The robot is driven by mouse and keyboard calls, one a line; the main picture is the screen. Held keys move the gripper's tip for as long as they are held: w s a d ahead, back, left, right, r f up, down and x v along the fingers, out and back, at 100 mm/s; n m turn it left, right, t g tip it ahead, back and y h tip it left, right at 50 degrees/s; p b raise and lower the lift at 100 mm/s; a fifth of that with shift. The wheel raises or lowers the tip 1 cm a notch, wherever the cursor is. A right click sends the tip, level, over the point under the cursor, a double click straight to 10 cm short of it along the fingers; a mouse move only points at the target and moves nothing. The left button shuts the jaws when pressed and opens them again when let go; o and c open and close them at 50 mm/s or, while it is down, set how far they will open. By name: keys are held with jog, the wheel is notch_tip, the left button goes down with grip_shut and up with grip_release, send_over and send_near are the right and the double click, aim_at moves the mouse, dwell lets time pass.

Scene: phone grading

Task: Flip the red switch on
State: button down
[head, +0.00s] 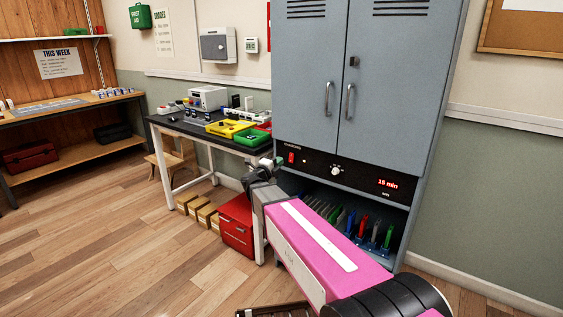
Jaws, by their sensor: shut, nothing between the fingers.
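The red switch (291,158) is a small rocker at the left end of the black control panel (360,178) on the grey cabinet (350,75). Whether it is on or off is too small to tell. My gripper (278,161) is shut and empty, just left of the switch. It looks close to the panel, but I cannot tell whether it touches. My pink arm reaches up from the lower right and hides part of the cabinet's lower left side.
A white knob (336,170) and a lit red display (388,184) reading about 15 min share the panel. Below is an open bay with several coloured upright pieces (362,226). A dark-topped table (190,128) with trays stands left, above a red drawer box (237,222). The left floor is clear.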

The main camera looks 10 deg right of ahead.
jog(key=v, duration=0.6)
jog(key=shift+r, duration=0.85)
jog(key=s+a+f+n+g+y, duration=0.1)
jog(key=a+f+n+y, duration=0.1)
jog(key=f+n+y, duration=0.6)
jog(key=s+a+f+n+y, duration=0.15)
jog(key=f+n+y, duration=0.25)
jog(key=n+y, duration=0.7)
jog(key=s+d+f+n+g+h, duration=0.2)
jog(key=s+d+f+n+g, duration=0.2)
jog(key=s, duration=0.5)
jog(key=s+d+f+n+g+h, duration=0.3)
jog(key=s+d+f+g, duration=0.3)
jog(key=s+f+g, duration=0.2)
jog(key=shift+s+d+n+g, duration=0.4)
jog(key=shift+s+n, duration=0.1)
jog(key=shift+s, duration=0.75)
